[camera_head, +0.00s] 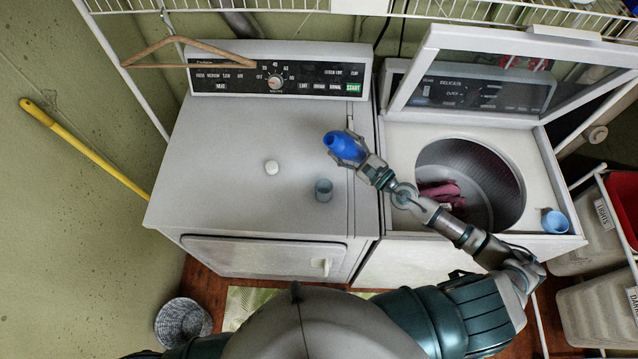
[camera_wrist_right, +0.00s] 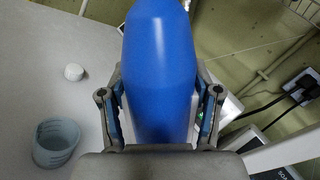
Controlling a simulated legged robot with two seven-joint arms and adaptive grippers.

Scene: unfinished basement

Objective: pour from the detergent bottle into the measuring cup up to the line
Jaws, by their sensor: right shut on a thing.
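The blue detergent bottle (camera_head: 346,148) is held by my right gripper (camera_head: 352,154) above the right part of the dryer top. In the right wrist view the bottle (camera_wrist_right: 160,80) sits between the two fingers of the right gripper (camera_wrist_right: 160,110). The translucent blue-grey measuring cup (camera_head: 323,190) stands on the dryer top, below and left of the bottle. In the right wrist view the cup (camera_wrist_right: 56,141) stands upright at the lower left, with faint marks on its wall. Its line and any liquid inside are too small to tell. My left gripper is not in view.
A white cap (camera_head: 271,167) lies on the dryer top (camera_head: 230,215), left of the cup. The washer to the right has its lid (camera_head: 515,45) raised and dark red cloth (camera_head: 440,192) in its drum. The dryer's left side is clear.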

